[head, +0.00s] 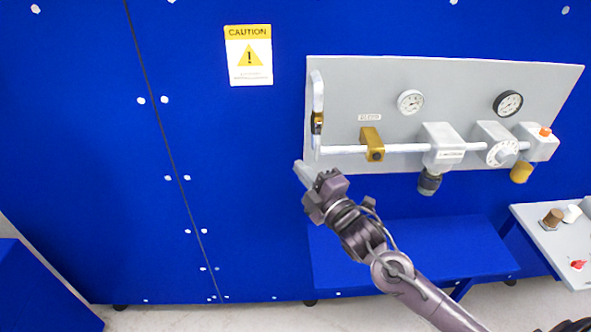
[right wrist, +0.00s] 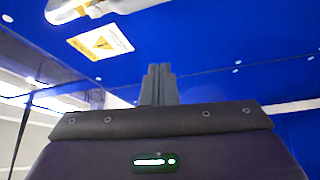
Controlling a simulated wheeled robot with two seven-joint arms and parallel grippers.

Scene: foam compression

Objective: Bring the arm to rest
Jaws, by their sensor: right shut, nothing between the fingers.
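My right arm (head: 405,278) reaches up from the lower right in the head view. Its gripper (head: 300,168) is just below the left end of the white pipe on the grey panel, pointing up and left. In the right wrist view the fingers of the right gripper (right wrist: 157,84) are together with nothing between them. Whether the gripper touches the panel cannot be told. My left gripper is not in view.
A grey panel (head: 450,85) with gauges, a brass valve (head: 371,143) and a white pipe is on the blue wall (head: 70,110). A blue bench (head: 430,245) is below. A side table (head: 570,240) with small parts stands right. A caution sign (head: 248,55) hangs left of the panel.

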